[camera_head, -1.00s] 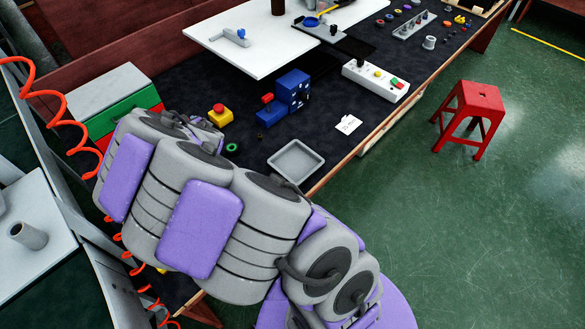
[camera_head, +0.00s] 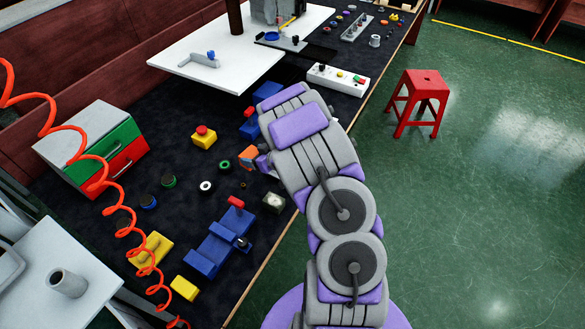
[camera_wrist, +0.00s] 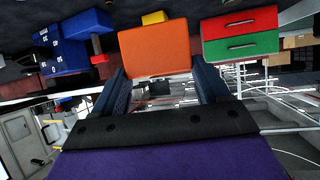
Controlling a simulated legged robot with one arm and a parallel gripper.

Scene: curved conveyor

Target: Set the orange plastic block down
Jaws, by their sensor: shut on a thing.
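The orange plastic block (camera_wrist: 155,50) sits between the two fingers of my gripper (camera_wrist: 160,82) in the wrist view, which looks upside down. The fingers are shut on it. In the head view the orange block (camera_head: 249,153) shows small beside my purple wrist, over the dark table mat (camera_head: 190,110). My gripper (camera_head: 256,160) is mostly hidden there by the arm. I cannot tell whether the block touches the mat.
A blue device (camera_head: 220,245) lies in front, and a yellow box with a red button (camera_head: 204,137) stands to the left. Several small rings lie between. A green and red drawer cabinet (camera_head: 95,150) stands at far left. A red stool (camera_head: 420,100) stands on the floor right.

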